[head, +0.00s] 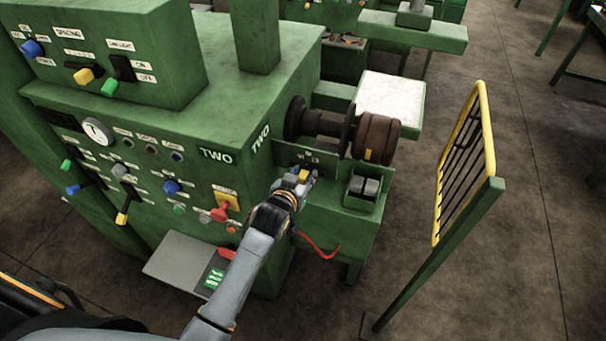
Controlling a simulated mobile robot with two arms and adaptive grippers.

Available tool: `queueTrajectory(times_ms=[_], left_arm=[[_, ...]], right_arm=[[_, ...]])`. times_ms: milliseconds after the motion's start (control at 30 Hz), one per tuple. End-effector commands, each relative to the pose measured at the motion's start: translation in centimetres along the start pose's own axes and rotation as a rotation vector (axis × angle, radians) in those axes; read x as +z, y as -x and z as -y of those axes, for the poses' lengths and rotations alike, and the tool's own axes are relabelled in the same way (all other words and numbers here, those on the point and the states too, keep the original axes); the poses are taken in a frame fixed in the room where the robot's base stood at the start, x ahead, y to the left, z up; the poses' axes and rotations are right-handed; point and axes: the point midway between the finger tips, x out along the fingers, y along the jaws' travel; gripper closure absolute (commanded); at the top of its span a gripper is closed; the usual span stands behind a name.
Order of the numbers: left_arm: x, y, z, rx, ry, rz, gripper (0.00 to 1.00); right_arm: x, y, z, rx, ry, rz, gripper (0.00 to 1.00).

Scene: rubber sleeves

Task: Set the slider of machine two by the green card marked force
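Machine two (205,120) is a green cabinet labelled TWO. A small green card (213,278) with white writing lies on the grey shelf at its front; the print is too small to read. My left gripper (303,176) reaches to the ledge at the machine's right, below the dark rollers. A small yellow knob (304,175) shows at its fingertips, below a plate with a faint scale; it may be the slider. I cannot tell whether the fingers touch or grip it. My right gripper is out of view.
Dark rollers (376,138) stick out just above my gripper. A block with grey pads (364,187) stands right of it. A red wire (318,247) hangs below. A yellow-framed guard (466,160) stands on the right. The front panel carries several levers and knobs.

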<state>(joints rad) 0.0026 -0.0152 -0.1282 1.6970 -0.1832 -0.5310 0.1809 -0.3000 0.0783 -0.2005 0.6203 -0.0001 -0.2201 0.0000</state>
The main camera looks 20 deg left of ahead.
Motion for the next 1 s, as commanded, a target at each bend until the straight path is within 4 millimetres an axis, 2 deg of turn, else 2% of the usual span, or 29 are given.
queueTrajectory(times_ms=[33, 133, 367, 567, 800, 833, 900, 1000], left_arm=[[0.0, 0.0, 0.0, 0.000, 0.000, 0.000, 0.81], [0.0, 0.0, 0.0, 0.000, 0.000, 0.000, 1.00], [0.0, 0.0, -0.4, 0.001, 0.001, 0.001, 1.00], [0.0, 0.0, -2.5, 0.002, 0.004, 0.001, 1.00], [0.0, 0.0, -2.6, 0.004, 0.001, 0.001, 1.00], [0.1, 0.0, -2.6, 0.004, 0.001, 0.001, 0.64], [0.1, 0.0, -2.6, 0.004, 0.001, 0.001, 0.53], [0.0, 0.0, -2.6, 0.003, 0.001, 0.001, 0.53]], right_arm=[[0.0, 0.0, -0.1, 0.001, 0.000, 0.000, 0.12], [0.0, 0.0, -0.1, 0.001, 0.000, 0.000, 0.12], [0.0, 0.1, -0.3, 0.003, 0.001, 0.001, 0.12], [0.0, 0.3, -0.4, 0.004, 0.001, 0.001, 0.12], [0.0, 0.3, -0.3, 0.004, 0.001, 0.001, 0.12], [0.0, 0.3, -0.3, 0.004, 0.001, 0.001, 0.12], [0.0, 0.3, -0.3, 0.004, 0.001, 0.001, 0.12], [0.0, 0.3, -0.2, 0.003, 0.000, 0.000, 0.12]])
